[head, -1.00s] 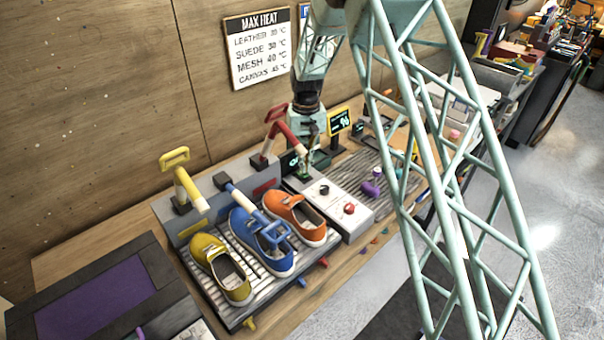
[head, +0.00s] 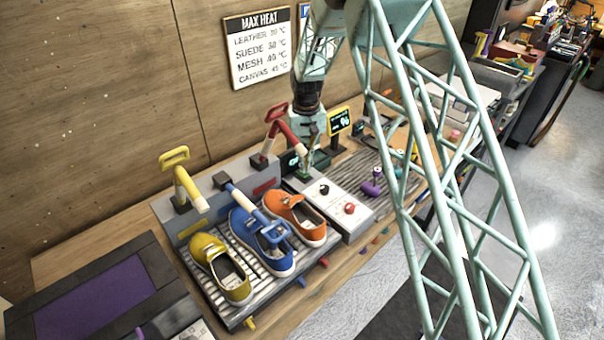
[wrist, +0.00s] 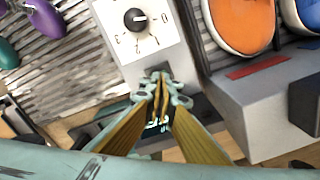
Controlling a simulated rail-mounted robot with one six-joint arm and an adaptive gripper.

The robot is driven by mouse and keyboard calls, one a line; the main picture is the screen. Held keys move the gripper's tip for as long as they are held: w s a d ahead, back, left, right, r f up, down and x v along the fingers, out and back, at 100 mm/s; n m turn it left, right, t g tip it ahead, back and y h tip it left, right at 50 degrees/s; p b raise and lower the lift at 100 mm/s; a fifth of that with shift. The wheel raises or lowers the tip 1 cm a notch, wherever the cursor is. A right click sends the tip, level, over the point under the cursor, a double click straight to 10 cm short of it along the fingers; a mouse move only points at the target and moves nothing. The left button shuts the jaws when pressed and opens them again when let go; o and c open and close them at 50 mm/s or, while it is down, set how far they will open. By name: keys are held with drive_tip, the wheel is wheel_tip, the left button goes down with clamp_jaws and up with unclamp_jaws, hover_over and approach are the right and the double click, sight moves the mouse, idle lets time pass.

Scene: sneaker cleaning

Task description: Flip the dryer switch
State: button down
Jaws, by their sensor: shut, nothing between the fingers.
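The dryer's control box (head: 346,229) has a white top panel with a black dial (head: 324,189) and a red knob (head: 349,208). In the wrist view the same dial (wrist: 135,19) shows with numbers around it. My gripper (head: 304,174) is at the back end of this panel. In the wrist view my gripper (wrist: 161,78) is shut, with its fingertips at the panel's near edge. I cannot make out the switch; it may be hidden by the fingers. A small lit display (wrist: 157,126) shows partly behind the fingers.
Yellow (head: 219,268), blue (head: 262,242) and orange (head: 296,219) shoes sit on the slatted rack left of the box. A ribbed mat with a purple object (head: 371,187) lies to the right.

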drive_tip(key=shift+f+b, duration=0.45)
drive_tip(key=shift+f, duration=0.45)
idle(1.1)
drive_tip(key=shift+r, duration=0.15)
drive_tip(key=shift+r+p, duration=1.2)
drive_tip(key=shift+r, duration=2.15)
